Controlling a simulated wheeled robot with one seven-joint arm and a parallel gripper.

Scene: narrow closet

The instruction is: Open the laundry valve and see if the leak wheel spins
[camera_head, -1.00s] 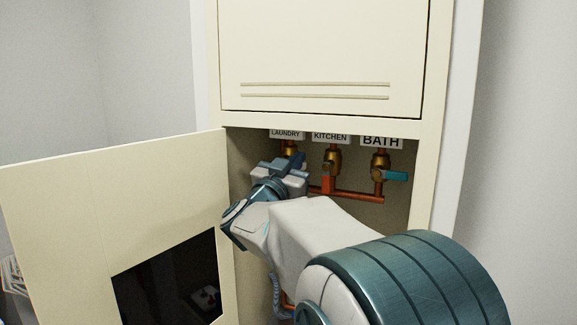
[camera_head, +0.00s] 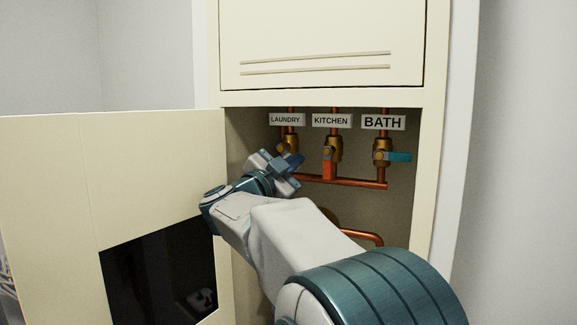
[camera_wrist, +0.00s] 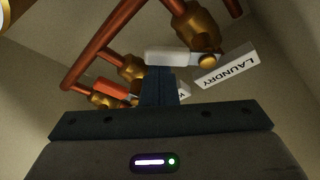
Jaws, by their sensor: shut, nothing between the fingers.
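The laundry valve (camera_head: 289,145) is a brass valve under the LAUNDRY label (camera_head: 287,119), at the left of the open cabinet. The wrist view shows its brass body (camera_wrist: 195,32) and a pale lever handle (camera_wrist: 180,57). My gripper (camera_head: 291,166) is at the valve's lower side in the head view and partly hides it. In the wrist view my gripper (camera_wrist: 157,72) is shut and empty, its tips at the lever's free end; I cannot tell whether they touch. A rounded brass part (camera_head: 330,213) lower down is mostly behind my arm; I cannot tell if it is the leak wheel.
The kitchen valve (camera_head: 330,163) has an orange handle pointing down. The bath valve (camera_head: 399,157) has a teal handle pointing right. A copper pipe (camera_head: 350,182) joins the valves below. The open cabinet door (camera_head: 110,180) stands at left, close to my arm.

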